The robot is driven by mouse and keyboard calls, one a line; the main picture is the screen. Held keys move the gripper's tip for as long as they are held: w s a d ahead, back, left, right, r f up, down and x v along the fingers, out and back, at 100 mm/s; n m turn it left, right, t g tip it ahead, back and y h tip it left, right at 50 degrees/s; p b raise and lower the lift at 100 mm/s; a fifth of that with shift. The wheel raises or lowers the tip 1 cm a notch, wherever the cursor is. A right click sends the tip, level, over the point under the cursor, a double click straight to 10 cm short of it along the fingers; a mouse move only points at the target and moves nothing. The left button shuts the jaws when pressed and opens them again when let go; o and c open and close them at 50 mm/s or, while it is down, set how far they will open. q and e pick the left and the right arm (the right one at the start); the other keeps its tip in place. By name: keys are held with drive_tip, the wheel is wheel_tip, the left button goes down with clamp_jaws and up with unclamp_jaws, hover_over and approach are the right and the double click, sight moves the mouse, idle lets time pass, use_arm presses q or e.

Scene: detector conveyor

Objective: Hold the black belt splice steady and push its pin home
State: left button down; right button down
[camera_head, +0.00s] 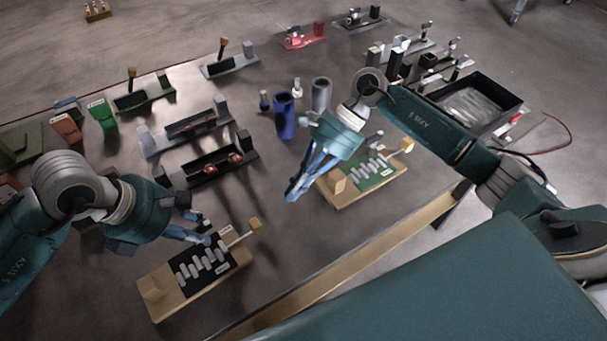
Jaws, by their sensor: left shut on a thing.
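The black belt splice (189,268) lies at the front left of the table, a black strip with several metal knuckles on a wooden base. Its pin (239,240) sticks out at the upper right end and carries a wooden knob (256,225). A wooden block stands at the other end of the base. My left gripper (204,239) is shut on the splice at its far edge; the exact contact is small and partly hidden. My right gripper (292,196) points down with its fingertips together, empty, to the upper right of the knob and apart from it.
A similar green splice (372,178) lies right of my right gripper. Behind it stand a blue cup (284,118) and a grey cup (321,95). Black fixtures (210,168) lie beyond my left gripper. A black tray (476,101) is at right. The wooden table edge (345,268) runs along the front.

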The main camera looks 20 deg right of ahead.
sight(256, 227)
drive_tip(key=x, duration=0.3)
drive_tip(key=shift+s+a+f, duration=0.1)
drive_tip(key=shift+a+f, duration=0.15)
drive_tip(key=shift+a, duration=0.05)
drive_tip(key=shift+s+a+r, duration=0.1)
drive_tip(key=shift+a, duration=0.5)
drive_tip(key=shift+s+a+r, duration=0.1)
drive_tip(key=shift+a, duration=0.5)
drive_tip(key=shift+s+a, duration=0.15)
drive_tip(key=shift+a, duration=0.4)
drive_tip(key=a, duration=0.2)
drive_tip(key=s+a, duration=0.1)
drive_tip(key=a, duration=0.3)
drive_tip(key=shift+s+a, duration=0.25)
drive_tip(key=shift+a, duration=0.05)
use_arm(q)
drive_tip(key=shift+d, duration=0.1)
